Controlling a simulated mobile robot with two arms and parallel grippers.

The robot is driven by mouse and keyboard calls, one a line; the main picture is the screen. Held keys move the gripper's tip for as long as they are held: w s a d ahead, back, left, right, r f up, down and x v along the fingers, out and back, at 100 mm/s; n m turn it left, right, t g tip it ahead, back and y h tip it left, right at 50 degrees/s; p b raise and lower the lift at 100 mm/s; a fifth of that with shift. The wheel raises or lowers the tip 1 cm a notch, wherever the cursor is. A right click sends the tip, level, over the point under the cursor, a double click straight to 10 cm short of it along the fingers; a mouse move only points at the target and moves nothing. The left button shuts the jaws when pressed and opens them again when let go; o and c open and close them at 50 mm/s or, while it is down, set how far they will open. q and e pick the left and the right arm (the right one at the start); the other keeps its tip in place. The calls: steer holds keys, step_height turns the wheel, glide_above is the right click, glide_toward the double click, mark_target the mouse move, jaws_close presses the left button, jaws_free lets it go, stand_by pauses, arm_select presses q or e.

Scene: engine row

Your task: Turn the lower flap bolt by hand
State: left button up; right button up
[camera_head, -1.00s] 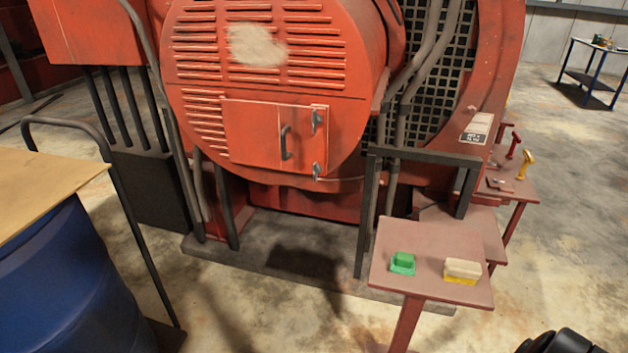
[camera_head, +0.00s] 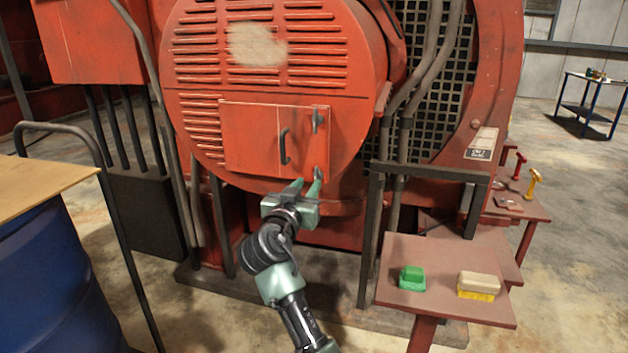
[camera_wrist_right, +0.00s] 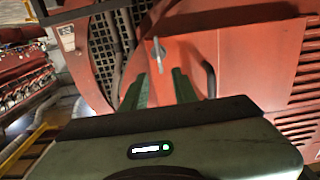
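The red flap (camera_head: 252,138) is closed on the round housing, with a dark handle (camera_head: 285,146). The upper flap bolt (camera_head: 316,120) is a small grey lever on the flap's right edge. The lower flap bolt (camera_head: 318,174) is at the bottom right corner, partly hidden by a fingertip. My right gripper (camera_head: 308,186) is open just below it, fingers pointing up towards it. In the right wrist view, the lower bolt (camera_wrist_right: 158,52) shows beyond the gap between the open fingers (camera_wrist_right: 158,76). I cannot tell whether they touch it. My left gripper is not in view.
A small red stand (camera_head: 440,300) with a green block (camera_head: 412,278) and a cream-and-yellow block (camera_head: 478,285) is at the lower right. A dark frame (camera_head: 430,172) stands right of the flap. A blue drum (camera_head: 50,285) is at the lower left.

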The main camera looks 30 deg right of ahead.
mark_target(315, 174)
steer(key=p+x, duration=0.1)
steer(key=x, duration=0.5)
steer(key=shift+w+d+f, duration=0.1)
steer(key=shift+w+d, duration=0.1)
jaws_close()
